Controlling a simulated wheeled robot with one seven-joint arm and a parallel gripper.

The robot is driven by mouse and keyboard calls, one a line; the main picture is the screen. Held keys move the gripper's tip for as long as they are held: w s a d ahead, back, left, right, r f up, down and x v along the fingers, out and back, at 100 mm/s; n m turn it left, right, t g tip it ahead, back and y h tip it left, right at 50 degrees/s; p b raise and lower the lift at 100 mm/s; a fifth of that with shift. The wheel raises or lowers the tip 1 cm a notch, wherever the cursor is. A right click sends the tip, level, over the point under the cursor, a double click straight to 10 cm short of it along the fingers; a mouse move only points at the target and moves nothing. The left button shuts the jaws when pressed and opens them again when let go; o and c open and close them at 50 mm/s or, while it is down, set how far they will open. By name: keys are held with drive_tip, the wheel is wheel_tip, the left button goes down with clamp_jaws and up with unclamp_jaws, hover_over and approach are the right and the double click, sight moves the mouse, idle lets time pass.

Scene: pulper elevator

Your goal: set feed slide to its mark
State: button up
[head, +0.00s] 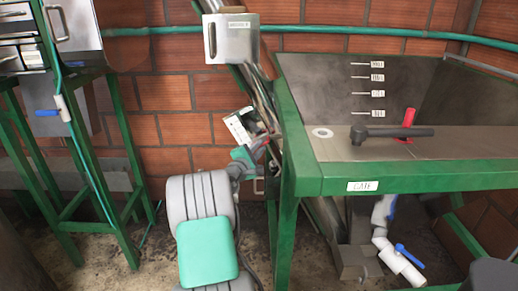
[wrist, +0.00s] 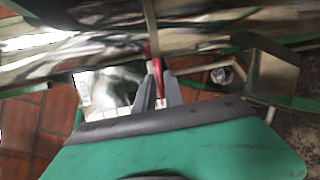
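A small whitish plate with dark marks (head: 240,126) sits low on the sloping metal elevator tube; I take it for the feed slide's scale, but its marks are too small to read. A red handle (wrist: 158,68) shows in the wrist view beside the shiny tube. My gripper (wrist: 159,82) has its two dark fingers close on either side of this handle, with red filling the narrow gap between them. In the head view my gripper (head: 263,143) is at the tube, just right of the plate, partly hidden by my arm.
A green-framed trough (head: 400,182) labelled GATE stands right, with a black lever (head: 392,133), a red handle (head: 408,122) and a marked scale (head: 377,92). A metal box (head: 231,40) sits higher on the tube. A green stand (head: 95,180) is left; bare floor lies between.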

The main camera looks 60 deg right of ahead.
clamp_jaws()
drive_tip(key=shift+r, duration=0.1)
idle(0.9)
drive_tip(key=shift+w+a+r+p, duration=0.15)
drive_tip(key=shift+w+r+p, duration=0.2)
drive_tip(key=shift+r, duration=0.2)
drive_tip(key=shift+w+a+r+p, duration=0.15)
drive_tip(key=shift+w+r+p, duration=0.1)
drive_tip(key=shift+r+p, duration=0.25)
drive_tip(key=shift+o, duration=2.4)
unclamp_jaws()
drive_tip(key=shift+s, duration=0.1)
drive_tip(key=a, duration=0.7)
drive_tip(key=shift+a, duration=0.4)
